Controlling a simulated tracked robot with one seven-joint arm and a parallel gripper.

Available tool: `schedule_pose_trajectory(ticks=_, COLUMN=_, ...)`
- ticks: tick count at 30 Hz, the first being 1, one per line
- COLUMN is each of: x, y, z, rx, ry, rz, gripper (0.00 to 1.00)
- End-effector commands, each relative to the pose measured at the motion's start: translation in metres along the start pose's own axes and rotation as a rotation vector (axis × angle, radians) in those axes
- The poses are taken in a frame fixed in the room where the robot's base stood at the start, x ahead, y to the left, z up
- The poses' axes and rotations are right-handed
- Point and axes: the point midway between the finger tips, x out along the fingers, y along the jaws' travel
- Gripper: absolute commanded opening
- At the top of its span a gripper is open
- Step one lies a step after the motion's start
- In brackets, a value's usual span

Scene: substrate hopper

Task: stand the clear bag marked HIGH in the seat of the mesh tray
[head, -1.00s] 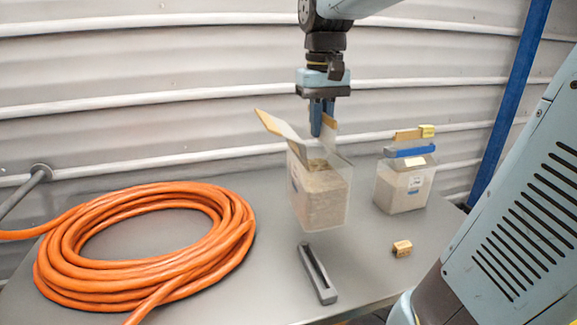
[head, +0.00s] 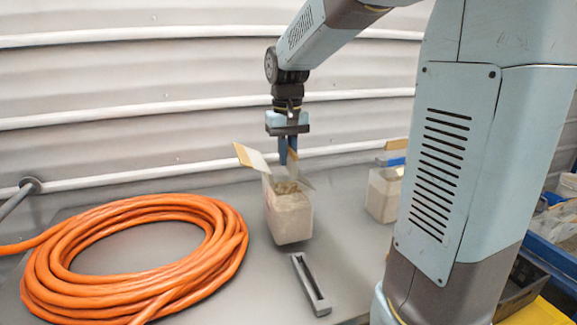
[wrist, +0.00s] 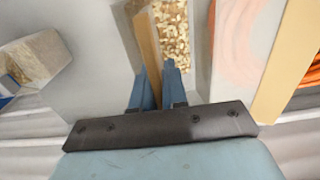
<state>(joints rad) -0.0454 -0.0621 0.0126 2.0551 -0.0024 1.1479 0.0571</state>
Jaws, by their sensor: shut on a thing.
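My gripper (head: 287,158) points down and is shut on the top edge of an open clear bag (head: 289,218) with pale, chip-like contents. The bag hangs upright below the fingers, over the table; I cannot tell whether its base touches. Its flaps with tan strips spread to either side. In the wrist view a tan strip runs between my fingers (wrist: 158,88), with the chips beyond. No marking is readable on it. A second clear bag (head: 382,198) stands to the right, partly behind my arm. A dark tray (head: 522,285) shows at the lower right; I cannot tell whether it is mesh.
A coiled orange hose (head: 135,315) fills the table's left. A grey slotted bar (head: 310,285) lies in front of the held bag. A blue bin (head: 556,250) with loose items is at the far right. My arm link blocks much of the right side.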

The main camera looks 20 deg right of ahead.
Motion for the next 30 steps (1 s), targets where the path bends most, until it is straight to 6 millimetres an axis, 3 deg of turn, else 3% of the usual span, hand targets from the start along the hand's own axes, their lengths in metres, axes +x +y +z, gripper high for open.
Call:
schedule_pose_trajectory(ticks=7, x=0.029, y=-0.001, z=-0.002, rx=0.000, ry=-0.001, rz=0.000, gripper=0.00)
schedule_pose_trajectory(ticks=17, x=0.032, y=0.000, z=-0.002, rx=0.000, ry=0.001, rz=0.000, gripper=0.00)
schedule_pose_trajectory(ticks=18, x=0.033, y=0.000, z=-0.002, rx=0.000, ry=0.000, rz=0.000, gripper=0.15)
schedule_pose_trajectory(ticks=24, x=0.033, y=0.000, z=-0.002, rx=0.001, ry=0.000, rz=0.000, gripper=0.34)
schedule_pose_trajectory(ticks=30, x=0.033, y=0.000, z=-0.002, rx=0.001, ry=0.000, rz=0.000, gripper=0.39)
